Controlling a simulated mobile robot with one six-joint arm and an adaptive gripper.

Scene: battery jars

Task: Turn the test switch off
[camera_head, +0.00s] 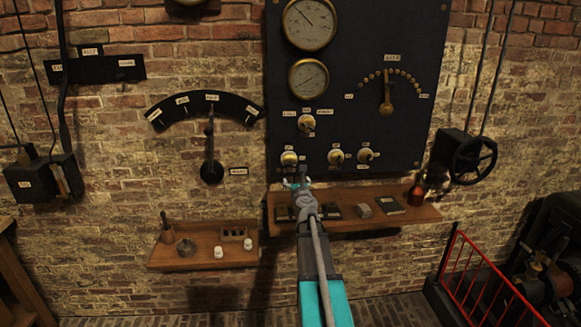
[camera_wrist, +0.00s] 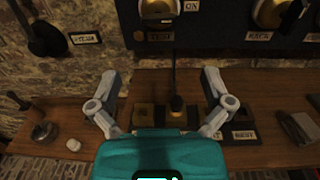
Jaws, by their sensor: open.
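The test switch (camera_head: 289,158) is a round brass switch at the lower left of the dark panel (camera_head: 350,110). In the wrist view the brass switch (camera_wrist: 158,10) is cut off by the top edge, above a label that seems to read TEST (camera_wrist: 159,37). An ON label (camera_wrist: 191,6) is at its right. I cannot tell its lever position for certain. My gripper (camera_head: 300,180) is just below the switch in the head view. In the wrist view my gripper (camera_wrist: 162,76) has its fingers spread wide, with nothing held. The fingertips appear apart from the switch.
More brass switches (camera_head: 336,157) sit close to the right, one labelled BACK (camera_wrist: 259,37). The wooden shelf (camera_head: 430,213) below holds dark blocks, a card and a red bottle (camera_head: 416,194). A lower left shelf (camera_head: 160,258) holds small items. A black handwheel (camera_head: 474,160) is at right.

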